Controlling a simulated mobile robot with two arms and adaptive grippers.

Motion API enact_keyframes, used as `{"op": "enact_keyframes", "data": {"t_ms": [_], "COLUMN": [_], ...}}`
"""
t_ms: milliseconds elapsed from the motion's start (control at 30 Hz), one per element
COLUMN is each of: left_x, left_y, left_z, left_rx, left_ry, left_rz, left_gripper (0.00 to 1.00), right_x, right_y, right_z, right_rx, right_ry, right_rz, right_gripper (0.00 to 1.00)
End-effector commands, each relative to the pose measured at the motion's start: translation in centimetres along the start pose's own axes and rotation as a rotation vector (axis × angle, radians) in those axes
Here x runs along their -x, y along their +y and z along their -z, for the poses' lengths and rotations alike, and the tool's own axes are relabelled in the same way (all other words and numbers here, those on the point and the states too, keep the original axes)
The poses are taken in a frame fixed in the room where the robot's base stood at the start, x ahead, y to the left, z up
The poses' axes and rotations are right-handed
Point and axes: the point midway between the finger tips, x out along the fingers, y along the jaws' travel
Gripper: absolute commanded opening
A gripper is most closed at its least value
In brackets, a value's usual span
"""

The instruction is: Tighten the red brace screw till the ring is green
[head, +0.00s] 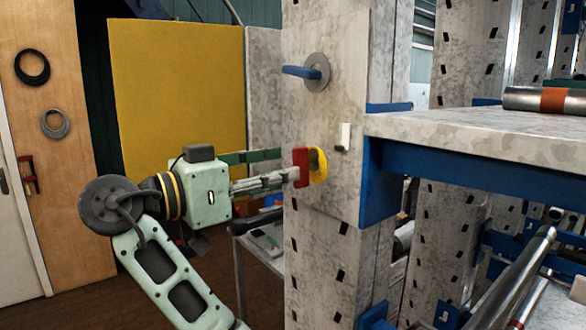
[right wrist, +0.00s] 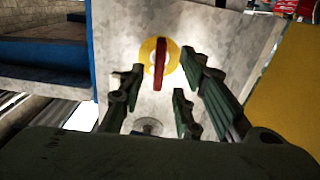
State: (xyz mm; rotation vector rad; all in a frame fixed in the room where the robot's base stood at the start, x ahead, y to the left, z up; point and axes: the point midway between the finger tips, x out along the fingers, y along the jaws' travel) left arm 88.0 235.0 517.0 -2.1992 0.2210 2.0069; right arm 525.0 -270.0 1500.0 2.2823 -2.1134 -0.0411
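The red brace screw (head: 301,168) has a flat red handle standing upright in front of a yellow ring (head: 319,164) on a grey metal plate. In the right wrist view the red handle (right wrist: 160,62) shows edge-on across the yellow ring (right wrist: 147,54). No green shows on the ring. My right gripper (head: 293,177) points at the handle from the left, its tips close to it. In the right wrist view its fingers (right wrist: 161,78) are apart on either side of the handle, with gaps visible. Whether a tip touches the handle I cannot tell. My left gripper is out of view.
A blue lever (head: 301,72) on a round base sits above the screw on the same plate. A small white part (head: 345,137) is right of the ring. A shelf (head: 480,135) with a blue beam juts out at right. A yellow panel (head: 178,95) stands behind my arm.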

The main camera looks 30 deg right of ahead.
Motion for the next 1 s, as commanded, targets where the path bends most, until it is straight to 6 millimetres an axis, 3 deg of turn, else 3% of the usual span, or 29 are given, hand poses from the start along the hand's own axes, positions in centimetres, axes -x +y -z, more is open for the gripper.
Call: {"op": "enact_keyframes", "data": {"t_ms": [500, 867, 1000], "left_x": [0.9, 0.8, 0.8], "left_y": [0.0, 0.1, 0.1], "left_z": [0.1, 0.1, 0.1], "left_rx": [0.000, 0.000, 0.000], "left_ry": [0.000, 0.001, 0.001], "left_rz": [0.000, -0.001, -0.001], "left_gripper": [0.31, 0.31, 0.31], "right_x": [-5.3, -5.2, -5.2], "right_y": [0.0, 0.0, 0.0], "right_z": [0.1, -0.1, -0.1], "right_rx": [0.001, 0.001, 0.001], "right_ry": [0.000, -0.001, -0.001], "right_rz": [-0.001, 0.002, 0.002], "right_gripper": [0.31, 0.00, 0.00]}}
